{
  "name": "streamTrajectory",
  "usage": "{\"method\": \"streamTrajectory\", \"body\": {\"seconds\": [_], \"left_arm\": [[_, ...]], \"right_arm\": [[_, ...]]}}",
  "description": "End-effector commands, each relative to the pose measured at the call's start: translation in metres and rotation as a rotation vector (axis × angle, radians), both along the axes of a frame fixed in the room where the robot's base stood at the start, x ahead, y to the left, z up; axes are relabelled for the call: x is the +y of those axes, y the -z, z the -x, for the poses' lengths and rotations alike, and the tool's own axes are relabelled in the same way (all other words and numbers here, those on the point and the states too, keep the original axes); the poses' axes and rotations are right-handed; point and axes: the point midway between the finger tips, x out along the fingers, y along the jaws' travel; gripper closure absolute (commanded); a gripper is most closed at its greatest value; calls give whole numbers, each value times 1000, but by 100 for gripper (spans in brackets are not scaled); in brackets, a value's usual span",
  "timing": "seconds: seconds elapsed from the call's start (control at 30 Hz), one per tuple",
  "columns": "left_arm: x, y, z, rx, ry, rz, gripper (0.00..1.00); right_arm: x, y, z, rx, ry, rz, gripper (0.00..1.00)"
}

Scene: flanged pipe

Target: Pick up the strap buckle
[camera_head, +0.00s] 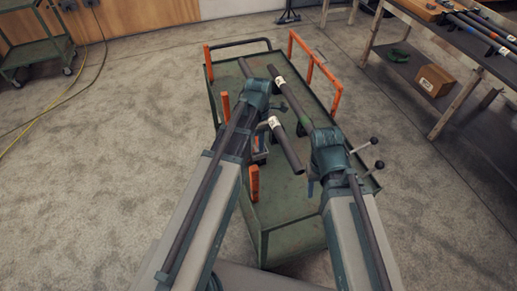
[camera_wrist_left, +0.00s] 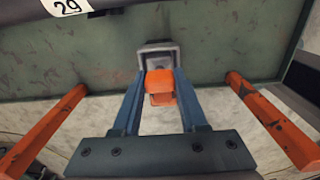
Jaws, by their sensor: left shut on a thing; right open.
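The strap buckle (camera_wrist_left: 160,84) has an orange part and a grey frame. In the left wrist view it sits between the blue fingers of my left gripper (camera_wrist_left: 158,100), which is shut on its orange part. The grey frame lies beyond the fingertips, against the green surface of the cart. In the head view my left gripper (camera_head: 260,150) is at the cart's left side, small and partly hidden by my arm. My right gripper (camera_head: 311,187) is over the cart's right side, mostly hidden under its arm; it is open, with nothing seen in it.
The green cart (camera_head: 285,214) has orange posts (camera_head: 254,183) along its edges. A labelled dark pipe (camera_head: 288,152) lies between my grippers, and a longer pipe (camera_head: 292,98) lies further back. A workbench (camera_head: 458,42) with a cardboard box (camera_head: 435,80) underneath stands at right.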

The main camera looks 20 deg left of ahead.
Motion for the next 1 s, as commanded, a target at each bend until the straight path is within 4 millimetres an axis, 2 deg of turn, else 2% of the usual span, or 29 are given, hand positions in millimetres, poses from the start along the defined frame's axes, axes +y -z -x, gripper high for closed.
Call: {"method": "streamTrajectory", "body": {"seconds": [0.83,1.0], "left_arm": [[0,0,0,0,0,0,100],[0,-6,0,0,0,0,100]], "right_arm": [[0,0,0,0,0,0,50],[0,-6,0,0,0,0,50]]}}
